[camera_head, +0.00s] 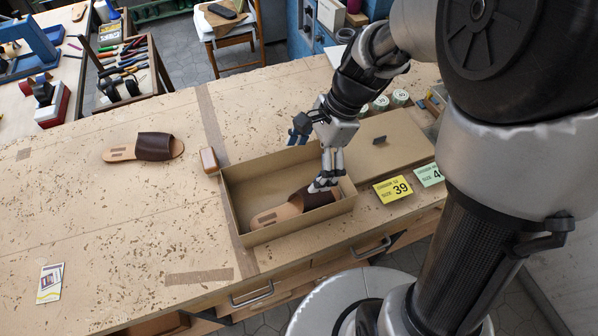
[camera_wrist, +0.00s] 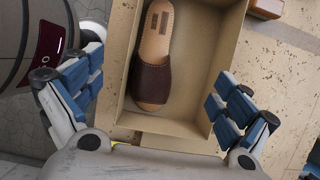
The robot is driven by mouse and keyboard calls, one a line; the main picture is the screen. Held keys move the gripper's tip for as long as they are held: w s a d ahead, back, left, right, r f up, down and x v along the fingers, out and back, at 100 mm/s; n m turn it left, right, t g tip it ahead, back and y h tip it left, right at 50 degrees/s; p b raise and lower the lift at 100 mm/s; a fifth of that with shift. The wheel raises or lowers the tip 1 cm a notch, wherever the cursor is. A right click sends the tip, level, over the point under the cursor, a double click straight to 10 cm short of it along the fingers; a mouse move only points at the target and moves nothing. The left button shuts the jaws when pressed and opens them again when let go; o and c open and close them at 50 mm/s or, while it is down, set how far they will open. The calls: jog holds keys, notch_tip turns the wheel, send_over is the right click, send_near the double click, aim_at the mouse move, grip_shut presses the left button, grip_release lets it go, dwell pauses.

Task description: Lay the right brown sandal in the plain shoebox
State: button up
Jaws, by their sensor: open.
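One brown sandal (camera_head: 278,215) lies flat, sole down, inside the open plain cardboard shoebox (camera_head: 305,226), along its front wall in the head view. In the wrist view this sandal (camera_wrist: 155,42) lies within the box (camera_wrist: 211,45), its dark strap end nearest me. A second brown sandal (camera_head: 153,147) lies on the bench at the left; I cannot tell which is the right one by shape. My gripper (camera_head: 312,158) is over the box, pointing down. In the wrist view its fingers (camera_wrist: 160,98) are spread wide with nothing between them, the sandal apart from them.
A small brown block (camera_head: 209,160) sits left of the box. The bench's front left is mostly clear.

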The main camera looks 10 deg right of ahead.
jog(key=s+d+r+n+t+h, duration=0.4)
jog(key=s+d+r+n, duration=0.4)
jog(key=s+r+n, duration=0.5)
jog(key=shift+s+r+n+t+p, duration=0.4)
jog(key=shift+s+n+t, duration=0.2)
jog(key=shift+n+t, duration=0.3)
jog(key=shift+d, duration=0.1)
